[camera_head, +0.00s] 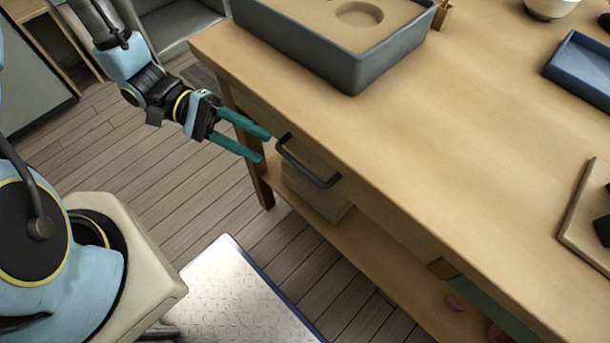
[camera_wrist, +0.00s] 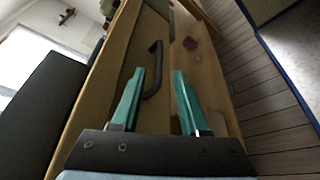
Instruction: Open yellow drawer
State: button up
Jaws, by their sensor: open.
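The tan-yellow drawer front (camera_head: 365,210) is set in the side of the wooden table and looks closed. Its dark bar handle (camera_head: 308,162) stands out from the front; it also shows in the wrist view (camera_wrist: 155,65). My gripper (camera_head: 265,147) has its two teal fingers spread and empty, just left of the handle's near-left end. In the wrist view my gripper (camera_wrist: 160,72) points along the drawer front, with the handle beyond and close to the left finger. I cannot tell whether the finger touches it.
The wooden tabletop (camera_head: 430,130) carries a grey tray (camera_head: 362,75), a blue tray (camera_head: 580,72) and a white bowl (camera_head: 550,8). A lower shelf (camera_head: 345,245) runs under the drawer, with a box on it. A pale textured mat (camera_head: 240,295) lies on the plank floor.

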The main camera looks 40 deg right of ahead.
aim_at(295, 166)
jog(key=p+x, duration=0.1)
jog(key=x, duration=0.9)
jog(key=shift+s+d+f, duration=0.1)
jog(key=shift+s+d, duration=0.1)
jog(key=shift+s, duration=0.1)
jog(key=shift+c, duration=0.2)
grip_shut()
dwell(0.8)
